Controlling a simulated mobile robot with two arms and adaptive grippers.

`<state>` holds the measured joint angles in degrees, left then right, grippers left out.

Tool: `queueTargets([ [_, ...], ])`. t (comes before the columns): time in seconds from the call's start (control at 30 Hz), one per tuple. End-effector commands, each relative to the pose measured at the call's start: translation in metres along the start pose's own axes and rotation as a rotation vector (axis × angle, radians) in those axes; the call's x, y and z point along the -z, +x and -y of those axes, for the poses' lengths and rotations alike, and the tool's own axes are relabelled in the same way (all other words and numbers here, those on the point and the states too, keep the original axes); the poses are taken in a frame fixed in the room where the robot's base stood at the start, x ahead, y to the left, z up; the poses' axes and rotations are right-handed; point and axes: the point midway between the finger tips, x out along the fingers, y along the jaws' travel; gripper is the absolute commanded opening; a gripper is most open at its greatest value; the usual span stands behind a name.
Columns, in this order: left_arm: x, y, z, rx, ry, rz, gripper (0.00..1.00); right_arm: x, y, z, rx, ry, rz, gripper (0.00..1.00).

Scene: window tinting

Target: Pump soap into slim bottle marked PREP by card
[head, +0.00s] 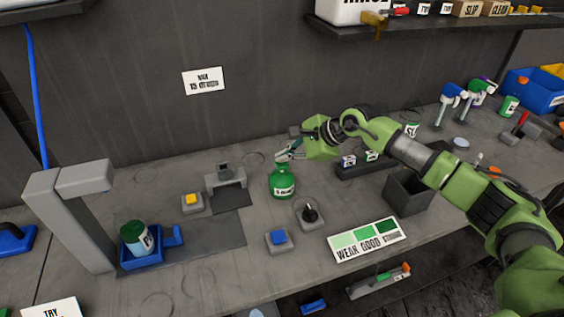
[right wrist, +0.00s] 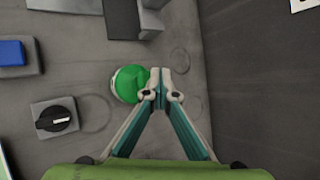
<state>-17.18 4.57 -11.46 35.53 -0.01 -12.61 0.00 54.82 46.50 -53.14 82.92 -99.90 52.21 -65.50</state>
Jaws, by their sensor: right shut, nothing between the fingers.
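A round green bottle (head: 282,187) with a white label stands on the bench; its label is too small to read surely. My right gripper (head: 288,153) is shut and empty at the top of this bottle. In the right wrist view the shut fingertips (right wrist: 162,78) are beside or over the green bottle (right wrist: 129,84); I cannot tell whether they touch it. A green container with a white label (head: 136,237) sits in a blue holder (head: 143,261) under a grey post. A card reading WEAK, GOOD, STRONG (head: 367,240) lies at the front. I cannot make out a PREP mark.
A yellow button (head: 192,200), a blue button (head: 278,237) and a black knob (head: 310,213) are near the bottle. A dark open box (head: 408,194) stands under my right arm. Spray bottles (head: 447,102) and a blue bin (head: 530,90) are at the back right.

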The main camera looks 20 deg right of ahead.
Motion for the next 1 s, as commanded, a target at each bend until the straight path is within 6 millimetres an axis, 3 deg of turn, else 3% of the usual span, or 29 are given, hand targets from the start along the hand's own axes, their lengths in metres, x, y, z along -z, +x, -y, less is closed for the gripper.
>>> queueTargets([
  [1.0,-0.0008,0.0089,-0.0001,0.0,0.0,0.0,0.28,0.007,0.0084,-0.0085,-0.008,0.001,-0.004,0.0],
])
